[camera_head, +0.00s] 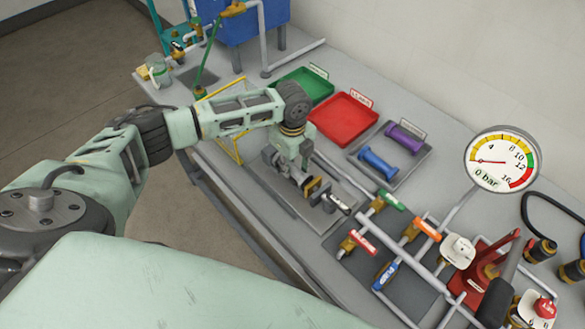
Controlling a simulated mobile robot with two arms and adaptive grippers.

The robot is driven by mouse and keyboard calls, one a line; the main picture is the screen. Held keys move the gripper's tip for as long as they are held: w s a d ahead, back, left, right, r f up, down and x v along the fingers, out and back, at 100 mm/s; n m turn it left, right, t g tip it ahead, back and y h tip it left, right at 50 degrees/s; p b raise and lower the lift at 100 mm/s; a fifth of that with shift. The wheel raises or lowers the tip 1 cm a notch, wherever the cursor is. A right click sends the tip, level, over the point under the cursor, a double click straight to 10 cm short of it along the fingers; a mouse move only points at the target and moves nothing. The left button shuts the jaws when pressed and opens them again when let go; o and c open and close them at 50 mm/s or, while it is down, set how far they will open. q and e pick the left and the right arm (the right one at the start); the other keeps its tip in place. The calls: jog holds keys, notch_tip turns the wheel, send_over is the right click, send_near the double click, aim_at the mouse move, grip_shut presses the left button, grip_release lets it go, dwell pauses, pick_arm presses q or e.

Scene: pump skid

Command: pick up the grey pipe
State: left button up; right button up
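My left arm reaches in from the left, and its gripper (326,196) points down at a shallow grey tray on the bench. Its fingers are small and partly hidden by the wrist, so I cannot tell whether they are open or shut. A grey pipe (335,168) runs slantwise just right of the gripper, its upper end close to my wrist. I cannot tell whether the gripper touches it. Other grey pipes run through the valve group at the lower right. My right gripper is not in view.
A green tray (308,84), a red tray (345,117) and a grey tray with blue (378,165) and purple (404,139) spools lie behind the gripper. Coloured valve handles (386,275) and a round gauge (500,159) stand at the right. A yellow frame (229,84) stands beside my arm.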

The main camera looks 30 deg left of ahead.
pick_arm(q)
jog(key=shift+r, duration=0.1)
grip_shut()
